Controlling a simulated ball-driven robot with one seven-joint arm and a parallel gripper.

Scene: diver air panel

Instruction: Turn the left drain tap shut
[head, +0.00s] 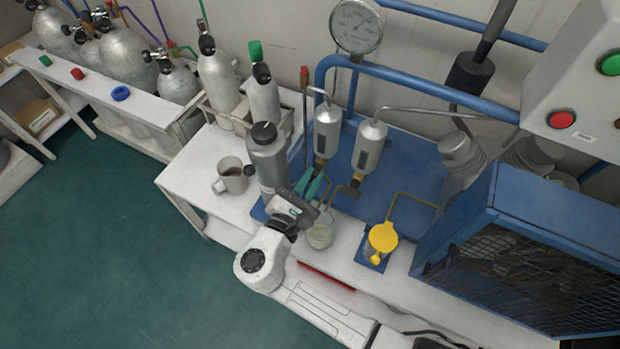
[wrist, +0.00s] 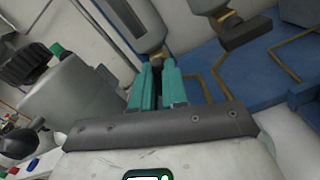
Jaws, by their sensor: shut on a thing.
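Two silver drain cylinders hang side by side from the pipework, the left one (head: 327,130) and the right one (head: 369,148). The left drain tap is under the left cylinder, below its brass fitting (wrist: 155,61), and is mostly hidden by my gripper. My gripper (head: 313,184) has its teal fingers closed on that tap; they also show in the wrist view (wrist: 156,85), with a dark sliver of the tap between them. The tap's handle angle cannot be made out. The right drain tap (head: 351,188) is free, under the right cylinder.
A glass jar (head: 320,236) stands just below my gripper. A grey flask (head: 267,155) stands close on the left, with a mug (head: 231,180) beyond it. A yellow-topped item (head: 383,237) and a blue mesh cage (head: 520,250) are to the right.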

